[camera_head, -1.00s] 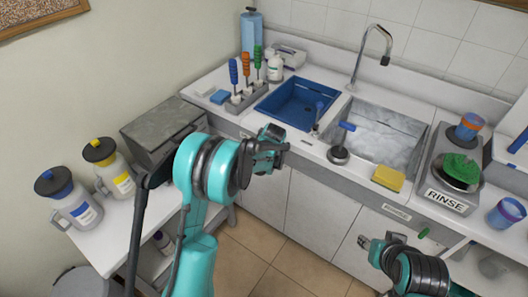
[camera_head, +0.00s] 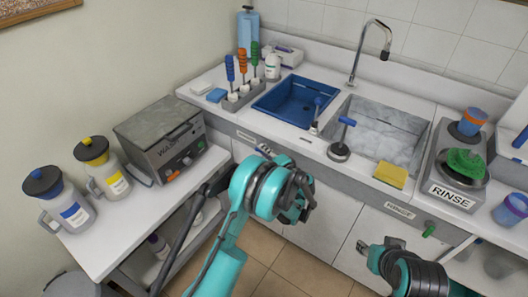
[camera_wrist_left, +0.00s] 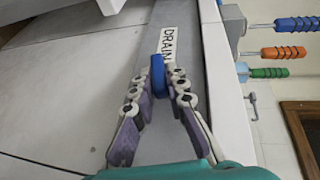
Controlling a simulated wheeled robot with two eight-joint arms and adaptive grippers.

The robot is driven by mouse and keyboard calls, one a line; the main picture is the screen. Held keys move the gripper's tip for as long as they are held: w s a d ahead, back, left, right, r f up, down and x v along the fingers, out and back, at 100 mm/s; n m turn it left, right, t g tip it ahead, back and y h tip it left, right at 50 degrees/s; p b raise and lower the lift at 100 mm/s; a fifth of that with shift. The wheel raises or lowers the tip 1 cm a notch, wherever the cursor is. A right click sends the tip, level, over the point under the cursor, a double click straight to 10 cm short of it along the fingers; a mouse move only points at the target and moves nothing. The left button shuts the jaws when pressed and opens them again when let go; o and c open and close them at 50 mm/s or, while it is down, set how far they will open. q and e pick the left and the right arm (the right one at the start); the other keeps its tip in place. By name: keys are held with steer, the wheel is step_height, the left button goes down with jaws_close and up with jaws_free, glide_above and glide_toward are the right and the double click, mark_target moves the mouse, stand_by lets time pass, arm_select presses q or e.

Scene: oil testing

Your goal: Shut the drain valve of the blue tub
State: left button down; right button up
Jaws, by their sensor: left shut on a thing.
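The blue tub (camera_head: 300,101) is set into the white counter, left of the steel sink. Its drain valve handle shows in the left wrist view as a small blue piece (camera_wrist_left: 158,76), beside a label reading DRAIN (camera_wrist_left: 167,46) on the grey front strip. My left gripper (camera_wrist_left: 160,84) is shut on this handle, with one finger on each side. In the head view my left gripper (camera_head: 264,151) is at the counter front below the tub, and my own arm hides the handle. My right gripper (camera_head: 378,250) is at the lower right, away from the tub; its jaws are unclear.
Brushes with blue, orange and green handles stand in a grey rack (camera_head: 246,92) left of the tub. The steel sink (camera_head: 380,130) holds foamy water. A yellow sponge (camera_head: 391,174) lies on the front rim. A grey washer box (camera_head: 160,138) stands on the left table.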

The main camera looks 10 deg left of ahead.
arm_select(q)
steer(key=shift+f+m+t+y, duration=0.2)
steer(key=shift+m+t+y, duration=0.2)
steer(key=shift+t+y, duration=0.3)
steer(key=shift+y, duration=0.3)
steer(key=c, duration=1.5)
jaws_free()
steer(key=shift+c, duration=0.2)
steer(key=shift+d, duration=0.15)
steer(key=v, duration=1.1)
steer(key=shift+s+d, duration=0.2)
steer(key=shift+s, duration=0.2)
steer(key=shift+r, duration=0.1)
